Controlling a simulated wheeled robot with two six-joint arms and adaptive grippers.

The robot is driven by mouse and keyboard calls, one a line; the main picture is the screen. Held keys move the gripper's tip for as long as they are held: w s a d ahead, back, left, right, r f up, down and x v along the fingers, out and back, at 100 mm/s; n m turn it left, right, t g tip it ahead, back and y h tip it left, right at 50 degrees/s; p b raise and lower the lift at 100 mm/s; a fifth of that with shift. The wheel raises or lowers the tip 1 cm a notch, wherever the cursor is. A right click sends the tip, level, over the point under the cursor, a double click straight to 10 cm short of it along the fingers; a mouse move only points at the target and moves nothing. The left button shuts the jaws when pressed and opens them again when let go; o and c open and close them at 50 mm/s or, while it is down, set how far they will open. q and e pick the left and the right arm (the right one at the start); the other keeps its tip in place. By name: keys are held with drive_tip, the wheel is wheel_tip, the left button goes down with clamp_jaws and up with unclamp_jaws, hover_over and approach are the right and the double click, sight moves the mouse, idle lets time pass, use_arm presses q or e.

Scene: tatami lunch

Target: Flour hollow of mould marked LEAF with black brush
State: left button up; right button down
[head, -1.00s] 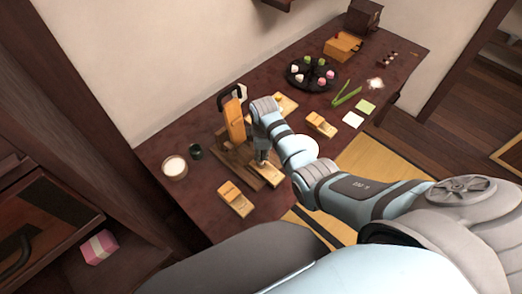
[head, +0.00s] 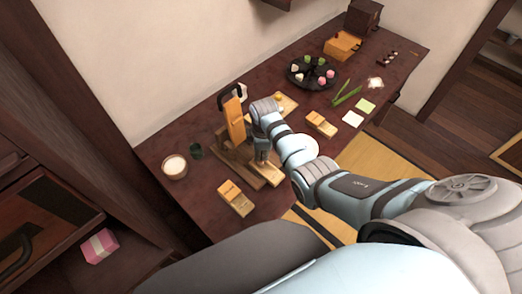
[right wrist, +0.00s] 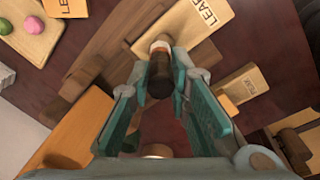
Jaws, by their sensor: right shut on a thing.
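My right gripper (head: 261,146) reaches down over a wooden stand on the dark table. In the right wrist view its two teal fingers (right wrist: 165,82) are shut on a dark brush (right wrist: 159,78) with a pale band near its far end. That far end lies over or against the near edge of a pale wooden mould marked LEAF (right wrist: 205,18). I cannot tell whether it touches the hollow, which the brush and fingers hide. My left gripper is not in view.
An upright orange wooden piece (head: 235,120) with a black handle stands close left of the gripper. A white-filled bowl (head: 174,167) and dark green cup (head: 196,151) stand left. Other moulds lie at front (head: 236,198) and right (head: 321,124). A black sweets tray (head: 312,74) is behind.

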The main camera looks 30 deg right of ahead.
drive_tip(key=shift+f+b, duration=0.4)
drive_tip(key=shift+f, duration=0.35)
drive_tip(key=shift+d+r, duration=0.15)
drive_tip(key=shift+p, duration=0.3)
drive_tip(key=shift+a+p, duration=0.35)
drive_tip(key=shift+w+d, duration=0.15)
drive_tip(key=shift+s+d+p, duration=0.1)
drive_tip(key=shift+s+p, duration=0.25)
drive_tip(key=shift+p, duration=0.1)
drive_tip(key=shift+w+d+b, duration=0.15)
drive_tip(key=shift+w+b, duration=0.1)
drive_tip(key=shift+b, duration=0.05)
